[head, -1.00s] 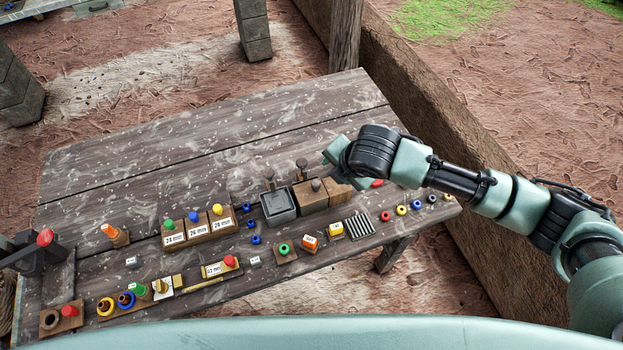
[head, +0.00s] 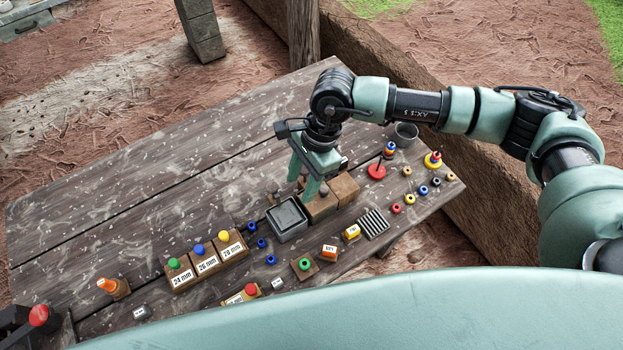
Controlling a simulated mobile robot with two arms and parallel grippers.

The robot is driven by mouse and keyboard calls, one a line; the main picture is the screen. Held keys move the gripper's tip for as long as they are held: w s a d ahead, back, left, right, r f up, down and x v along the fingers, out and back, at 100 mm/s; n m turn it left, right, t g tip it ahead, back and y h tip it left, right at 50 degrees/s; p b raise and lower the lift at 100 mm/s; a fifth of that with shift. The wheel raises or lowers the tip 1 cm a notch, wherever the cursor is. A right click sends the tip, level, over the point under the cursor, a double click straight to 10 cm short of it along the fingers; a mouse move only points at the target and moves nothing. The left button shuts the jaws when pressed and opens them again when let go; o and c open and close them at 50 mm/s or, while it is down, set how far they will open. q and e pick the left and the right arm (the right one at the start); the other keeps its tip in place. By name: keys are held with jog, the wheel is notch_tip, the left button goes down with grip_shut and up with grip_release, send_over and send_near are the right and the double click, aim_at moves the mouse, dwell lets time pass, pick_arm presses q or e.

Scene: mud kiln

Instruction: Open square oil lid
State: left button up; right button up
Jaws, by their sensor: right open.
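The square oil container (head: 287,220) is a dark grey square box on the wooden table, near the middle of the head view. Its top shows a raised rim around a flat grey face; I cannot tell the lid apart from the box. My right gripper (head: 303,183) points down just behind and above the box, near the wooden blocks. Its teal fingers are apart with nothing seen between them. The fingers and wrist hide part of the blocks and the space behind the box. My left gripper is not in view.
Wooden blocks (head: 343,188) stand right of the box. Small blue rings (head: 261,243) lie to its left, and a ribbed grey rack (head: 373,224) to its right. Labelled blocks with coloured knobs (head: 207,262) stand front left. The back left tabletop (head: 150,190) is clear.

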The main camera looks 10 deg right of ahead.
aim_at(324, 188)
jog(key=w+d+h, duration=0.1)
jog(key=d, duration=0.1)
jog(key=w+d+h, duration=0.1)
jog(key=d, duration=0.1)
jog(key=w+d+f+t+h, duration=0.1)
jog(key=d, duration=0.1)
jog(key=shift+s+f+p, duration=0.1)
jog(key=shift+f+p, duration=0.2)
jog(key=shift+f, duration=0.1)
notch_tip(324, 188, down, 6)
jog(key=shift+p, duration=0.9)
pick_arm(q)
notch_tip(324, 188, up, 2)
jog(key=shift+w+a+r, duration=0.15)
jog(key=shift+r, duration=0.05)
pick_arm(e)
jog(key=shift+f, duration=0.4)
grip_shut()
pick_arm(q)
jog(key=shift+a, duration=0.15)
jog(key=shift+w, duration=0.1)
pick_arm(e)
jog(key=shift+r, duration=0.1)
